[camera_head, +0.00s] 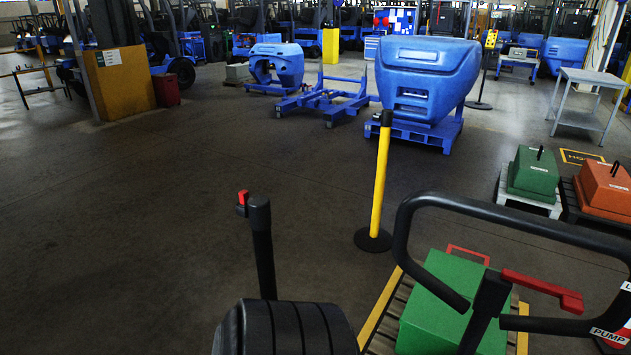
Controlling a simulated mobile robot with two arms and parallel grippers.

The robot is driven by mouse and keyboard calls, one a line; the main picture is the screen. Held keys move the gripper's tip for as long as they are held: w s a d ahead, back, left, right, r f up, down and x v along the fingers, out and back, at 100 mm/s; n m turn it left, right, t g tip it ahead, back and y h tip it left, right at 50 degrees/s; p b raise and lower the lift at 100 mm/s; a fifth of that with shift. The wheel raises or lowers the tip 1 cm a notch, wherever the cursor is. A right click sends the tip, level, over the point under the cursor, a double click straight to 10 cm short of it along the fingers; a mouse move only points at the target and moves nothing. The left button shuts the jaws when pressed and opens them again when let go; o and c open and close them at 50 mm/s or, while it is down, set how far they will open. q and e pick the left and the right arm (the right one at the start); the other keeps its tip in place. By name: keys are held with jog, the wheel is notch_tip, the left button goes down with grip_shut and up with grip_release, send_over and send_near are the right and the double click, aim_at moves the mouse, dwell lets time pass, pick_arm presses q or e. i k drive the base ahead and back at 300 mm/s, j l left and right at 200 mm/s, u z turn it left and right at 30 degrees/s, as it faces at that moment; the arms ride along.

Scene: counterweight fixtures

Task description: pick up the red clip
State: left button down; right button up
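A small red clip-like piece (243,197) with a dark lower part shows just left of the top of a black upright post (262,245). I cannot tell whether it touches the post or what holds it up. Neither of my grippers shows in the head view.
A black pump handle (405,225) with a red lever (543,290) stands at the lower right, over a green block (445,290). A yellow post (380,185) stands behind. Green and orange weights (533,172) are at right. The floor at left is clear.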

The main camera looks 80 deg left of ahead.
aim_at(243, 195)
jog(key=u, duration=2.95)
jog(key=i+j, duration=0.2)
jog(key=j, duration=0.2)
jog(key=i+j, duration=0.15)
jog(key=j, duration=0.25)
jog(key=i+j, duration=0.2)
jog(key=j, duration=0.2)
